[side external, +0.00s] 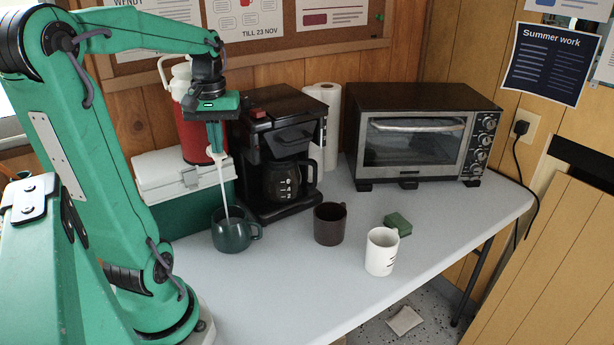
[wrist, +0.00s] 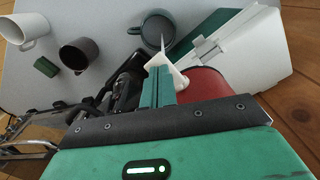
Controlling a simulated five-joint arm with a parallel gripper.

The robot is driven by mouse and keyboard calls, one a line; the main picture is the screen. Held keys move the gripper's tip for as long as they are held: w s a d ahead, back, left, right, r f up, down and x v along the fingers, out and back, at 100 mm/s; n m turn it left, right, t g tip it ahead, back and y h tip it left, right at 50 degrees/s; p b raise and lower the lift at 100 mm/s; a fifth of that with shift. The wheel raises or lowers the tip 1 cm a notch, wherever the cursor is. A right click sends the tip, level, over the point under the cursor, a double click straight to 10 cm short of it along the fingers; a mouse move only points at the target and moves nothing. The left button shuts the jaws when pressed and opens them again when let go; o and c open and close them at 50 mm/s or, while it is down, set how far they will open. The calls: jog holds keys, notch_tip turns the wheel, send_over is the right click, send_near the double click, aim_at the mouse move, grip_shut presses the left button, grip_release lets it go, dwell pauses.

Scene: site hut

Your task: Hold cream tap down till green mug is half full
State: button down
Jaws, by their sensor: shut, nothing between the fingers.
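The green mug (side external: 232,238) stands on the table below the cream tap (side external: 219,157) of a red jug (side external: 188,135). A pale stream runs from the tap into the mug; the level inside cannot be made out. My gripper (side external: 215,147) is shut and empty, pointing down with its fingertips at the top of the tap. In the wrist view, my gripper (wrist: 162,82) meets the cream tap (wrist: 166,64), and the green mug (wrist: 157,30) is beyond it.
The jug stands on a green and white cool box (side external: 170,174). A black coffee maker (side external: 280,150) is close to the right of my gripper. A brown mug (side external: 329,224), white mug (side external: 381,251), green sponge (side external: 398,223) and toaster oven (side external: 415,140) are further right. The front table is clear.

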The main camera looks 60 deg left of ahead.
jog(key=shift+r, duration=2.5)
jog(key=d+f+m+t, duration=0.2)
jog(key=d+m, duration=0.4)
jog(key=d, duration=0.4)
jog(key=d+f+m+t, duration=0.3)
jog(key=d+m, duration=0.3)
jog(key=d, duration=0.4)
jog(key=shift+w+d+f+t, duration=0.3)
jog(key=shift+w+f, duration=0.15)
jog(key=shift+f, duration=0.05)
jog(key=c, duration=1)
grip_release()
